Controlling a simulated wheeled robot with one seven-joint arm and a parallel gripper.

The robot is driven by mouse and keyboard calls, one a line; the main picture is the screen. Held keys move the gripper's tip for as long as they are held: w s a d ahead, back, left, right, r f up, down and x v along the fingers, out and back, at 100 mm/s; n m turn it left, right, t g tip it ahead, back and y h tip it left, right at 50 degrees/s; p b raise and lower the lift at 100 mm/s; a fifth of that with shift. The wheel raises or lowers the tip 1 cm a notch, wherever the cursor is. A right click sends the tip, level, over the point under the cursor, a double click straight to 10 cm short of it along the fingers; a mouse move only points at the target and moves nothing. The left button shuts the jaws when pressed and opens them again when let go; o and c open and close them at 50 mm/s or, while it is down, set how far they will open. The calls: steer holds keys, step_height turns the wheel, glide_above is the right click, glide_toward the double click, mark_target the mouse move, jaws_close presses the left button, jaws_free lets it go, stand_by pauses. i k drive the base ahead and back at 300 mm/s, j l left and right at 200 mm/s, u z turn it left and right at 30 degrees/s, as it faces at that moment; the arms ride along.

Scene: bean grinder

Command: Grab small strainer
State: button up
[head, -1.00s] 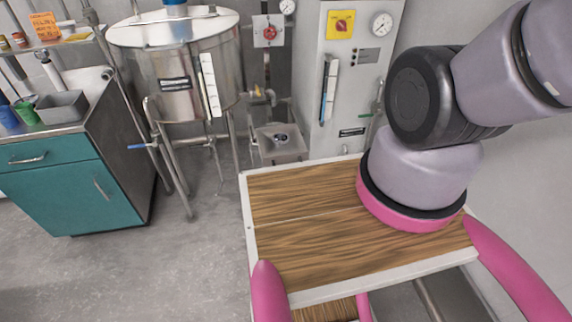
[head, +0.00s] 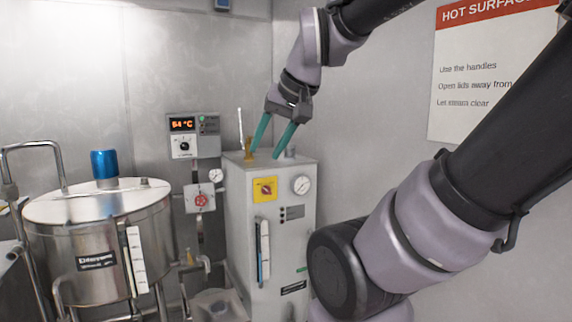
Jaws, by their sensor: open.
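My gripper (head: 265,153) reaches in from above right in the head view. Its two teal fingers are spread apart and point down over the top of a grey cabinet (head: 290,215). Nothing shows between the fingertips. A small brown-gold object (head: 249,151) stands on the cabinet top, just left of the left fingertip, with a thin white upright piece beside it. I cannot tell whether it is the small strainer, or whether the fingers touch it. No strainer can be made out clearly elsewhere.
A steel tank (head: 100,225) with a blue cap stands at the left. A control box (head: 194,137) reading 54 °C is on the back wall. The cabinet carries a gauge (head: 302,185) and a red knob. A hot surface sign (head: 490,80) hangs at the right.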

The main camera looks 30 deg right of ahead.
mark_target(291, 151)
steer(key=i+l, duration=0.75)
steer(key=i, duration=0.15)
steer(key=k+l+z, duration=0.05)
